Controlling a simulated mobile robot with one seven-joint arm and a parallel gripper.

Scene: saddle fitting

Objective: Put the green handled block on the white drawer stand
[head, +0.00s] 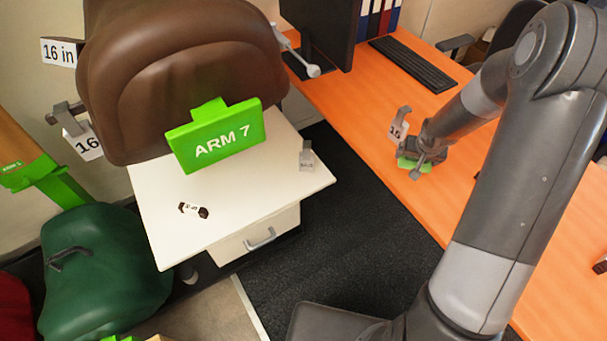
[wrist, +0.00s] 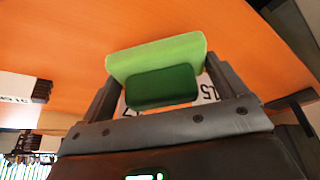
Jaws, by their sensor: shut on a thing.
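The green handled block (head: 414,166) is at the orange desk on the right, partly hidden by my gripper (head: 416,157). In the wrist view my gripper (wrist: 163,88) is shut on the block (wrist: 155,54), with a finger on each side of its darker green handle. I cannot tell whether the block touches the desk or is just above it. The white drawer stand (head: 200,228) is left of the desk, with a brown saddle (head: 165,65) behind it.
On the stand top are a green ARM 7 sign (head: 215,138), a small dark labelled piece (head: 193,210) and a grey labelled piece (head: 306,157). The stand's front right top is bare. A keyboard (head: 412,63) and a monitor (head: 322,30) are on the desk (head: 375,125). Dark carpet (head: 340,205) separates them.

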